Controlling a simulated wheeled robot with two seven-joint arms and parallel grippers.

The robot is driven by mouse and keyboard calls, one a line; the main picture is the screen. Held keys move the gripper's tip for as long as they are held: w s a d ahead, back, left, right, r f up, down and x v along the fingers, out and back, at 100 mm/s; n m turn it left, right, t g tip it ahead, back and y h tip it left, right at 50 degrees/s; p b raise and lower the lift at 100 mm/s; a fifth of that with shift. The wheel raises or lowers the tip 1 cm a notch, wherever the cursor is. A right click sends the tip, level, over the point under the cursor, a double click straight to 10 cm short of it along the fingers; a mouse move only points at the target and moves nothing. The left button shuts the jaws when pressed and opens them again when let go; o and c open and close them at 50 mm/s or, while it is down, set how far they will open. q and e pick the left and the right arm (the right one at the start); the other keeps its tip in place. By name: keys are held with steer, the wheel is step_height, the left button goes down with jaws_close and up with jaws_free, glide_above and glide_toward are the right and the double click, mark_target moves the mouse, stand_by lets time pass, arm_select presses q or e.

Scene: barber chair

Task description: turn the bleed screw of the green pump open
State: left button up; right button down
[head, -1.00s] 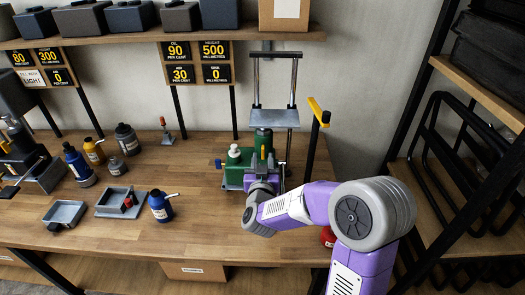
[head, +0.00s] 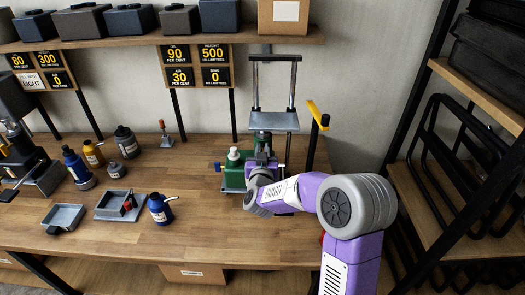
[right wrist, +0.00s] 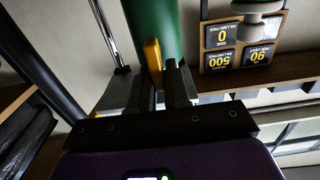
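The green pump (head: 233,176) stands on the workbench, with a white cap on its near left part and a blue knob at its left side. It also shows as a green cylinder in the right wrist view (right wrist: 153,28). My right gripper (head: 262,153) is at the pump's right front and hides part of it. In the right wrist view, a yellow upright piece (right wrist: 154,56) stands between the fingertips of my right gripper (right wrist: 158,82), close to both. Whether they press on it cannot be told. I cannot identify the bleed screw for certain. My left gripper is not in view.
A metal press frame (head: 273,118) stands behind the pump, and a yellow-handled lever (head: 316,112) rises to its right. A blue bottle (head: 160,208) and a grey tray (head: 112,207) are on the left. The front middle of the workbench (head: 200,240) is clear.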

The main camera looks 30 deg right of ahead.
steer(key=shift+a+n, duration=0.1)
steer(key=shift+n, duration=0.2)
steer(key=n, duration=0.1)
steer(key=n+p, duration=0.1)
steer(key=n, duration=0.1)
steer(key=n+p, duration=0.1)
steer(key=shift+w+a, duration=0.25)
steer(key=shift+a, duration=0.1)
steer(key=n, duration=0.1)
steer(key=n+p, duration=0.1)
steer(key=n, duration=0.2)
steer(key=shift+w+a+f+p, duration=0.1)
steer(key=shift+a+f+p, duration=0.15)
steer(key=shift+p, duration=0.15)
steer(key=n, duration=0.1)
steer(key=n+p, duration=0.1)
steer(key=n, duration=0.1)
steer(key=n+p, duration=0.1)
steer(key=shift+w+a+f+n, duration=0.15)
steer(key=shift+a+f+n, duration=0.05)
steer(key=shift+f+n, duration=0.1)
steer(key=shift+f+n+p, duration=0.25)
steer(key=shift+n+p, duration=0.4)
steer(key=shift+n, duration=0.5)
steer(key=shift+f+n+p, duration=0.2)
steer(key=shift+n+p, duration=0.45)
steer(key=shift+n, duration=0.5)
steer(key=c, duration=1.2)
jaws_free()
